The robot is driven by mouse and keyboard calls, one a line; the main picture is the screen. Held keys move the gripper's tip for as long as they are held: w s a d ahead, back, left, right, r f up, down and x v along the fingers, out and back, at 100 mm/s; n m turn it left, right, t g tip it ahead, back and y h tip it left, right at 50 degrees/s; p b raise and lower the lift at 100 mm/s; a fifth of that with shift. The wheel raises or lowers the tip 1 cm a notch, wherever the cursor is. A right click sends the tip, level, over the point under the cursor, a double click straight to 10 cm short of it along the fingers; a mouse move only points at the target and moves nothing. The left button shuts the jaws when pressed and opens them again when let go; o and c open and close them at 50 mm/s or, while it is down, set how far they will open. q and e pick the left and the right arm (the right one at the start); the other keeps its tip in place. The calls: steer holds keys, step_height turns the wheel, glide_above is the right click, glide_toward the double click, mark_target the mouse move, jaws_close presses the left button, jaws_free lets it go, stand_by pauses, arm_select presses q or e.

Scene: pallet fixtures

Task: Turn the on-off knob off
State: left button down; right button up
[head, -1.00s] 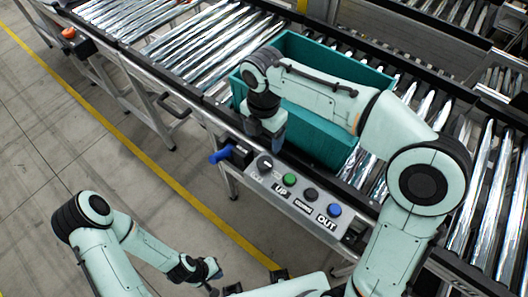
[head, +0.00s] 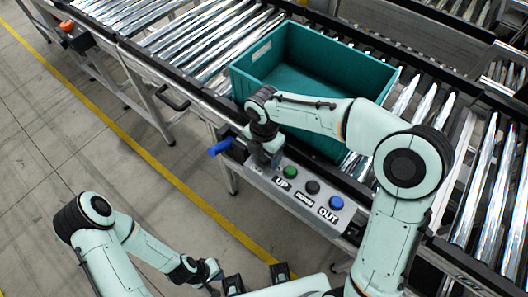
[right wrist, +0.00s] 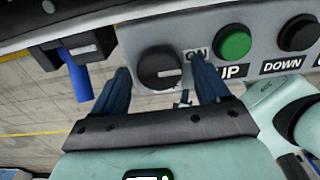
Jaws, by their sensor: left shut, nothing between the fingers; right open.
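The on-off knob (right wrist: 160,68) is a round black knob at the left end of the grey control panel (right wrist: 268,38) in the right wrist view. A ridge crosses its face roughly sideways, and an "ON" label (right wrist: 197,53) sits to its right. My right gripper (right wrist: 163,88) is open, with one blue finger at each side of the knob in this view; I cannot tell whether they touch it. In the head view my right gripper (head: 264,163) is over the panel's left end and hides the knob. My left gripper (head: 216,279) is shut and empty, low and away from the panel.
A green UP button (right wrist: 233,44) and a black DOWN button (right wrist: 299,33) are right of the knob. A blue OUT button (head: 336,202) is farther along. A blue handle (head: 221,146) sticks out left of the panel. A teal crate (head: 375,79) stands on the rollers behind.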

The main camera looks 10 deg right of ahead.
steer(key=c, duration=1)
steer(key=shift+c, duration=0.2)
steer(key=shift+m, duration=0.4)
steer(key=m, duration=0.7)
steer(key=shift+w+m, duration=0.15)
steer(key=shift+m, duration=0.15)
steer(key=m, duration=0.4)
steer(key=shift+w, duration=0.1)
steer(key=m, duration=0.5)
steer(key=shift+m, duration=0.4)
